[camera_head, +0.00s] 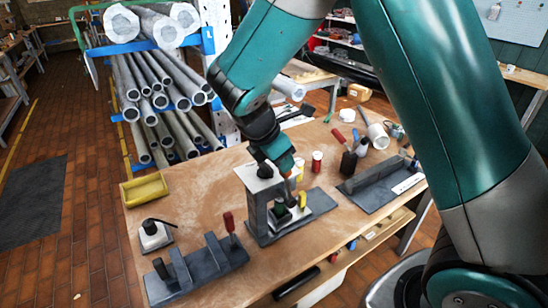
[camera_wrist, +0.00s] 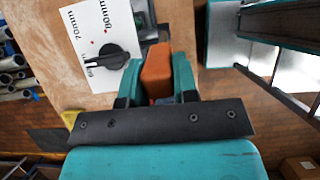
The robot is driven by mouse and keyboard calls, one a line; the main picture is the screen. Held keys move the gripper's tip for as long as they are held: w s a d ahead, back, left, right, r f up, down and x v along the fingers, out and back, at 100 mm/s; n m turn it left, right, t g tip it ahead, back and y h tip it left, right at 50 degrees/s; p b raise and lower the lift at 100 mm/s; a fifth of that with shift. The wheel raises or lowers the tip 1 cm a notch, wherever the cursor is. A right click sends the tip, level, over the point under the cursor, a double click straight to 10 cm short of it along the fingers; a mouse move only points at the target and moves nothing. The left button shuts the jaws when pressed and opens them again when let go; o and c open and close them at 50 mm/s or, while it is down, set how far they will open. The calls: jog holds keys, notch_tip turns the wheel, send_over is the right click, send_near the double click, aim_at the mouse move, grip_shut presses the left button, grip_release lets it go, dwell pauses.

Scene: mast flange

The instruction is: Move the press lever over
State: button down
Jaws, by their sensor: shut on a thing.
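The press (camera_head: 256,212) is a dark grey upright on a flat base in the middle of the bench. A white plate (camera_head: 253,180) with a black knob is on its top. In the wrist view the white plate (camera_wrist: 88,45) carries millimetre marks and the black knob (camera_wrist: 112,56). My gripper (camera_head: 287,166) is above the press, just right of the white plate. In the wrist view its teal fingers (camera_wrist: 158,68) are shut on an orange lever handle (camera_wrist: 157,72). The handle's lower end and pivot are hidden.
A fixture with a red handle (camera_head: 230,222) stands front left. Another long fixture (camera_head: 382,186) lies right. A pipe rack (camera_head: 165,90) stands behind. The bench's front left is partly clear.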

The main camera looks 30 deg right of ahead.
jog(key=c, duration=0.9)
grip_release()
jog(key=shift+a, duration=0.1)
jog(key=shift+r, duration=0.1)
jog(key=v, duration=1.7)
jog(key=shift+r, duration=0.1)
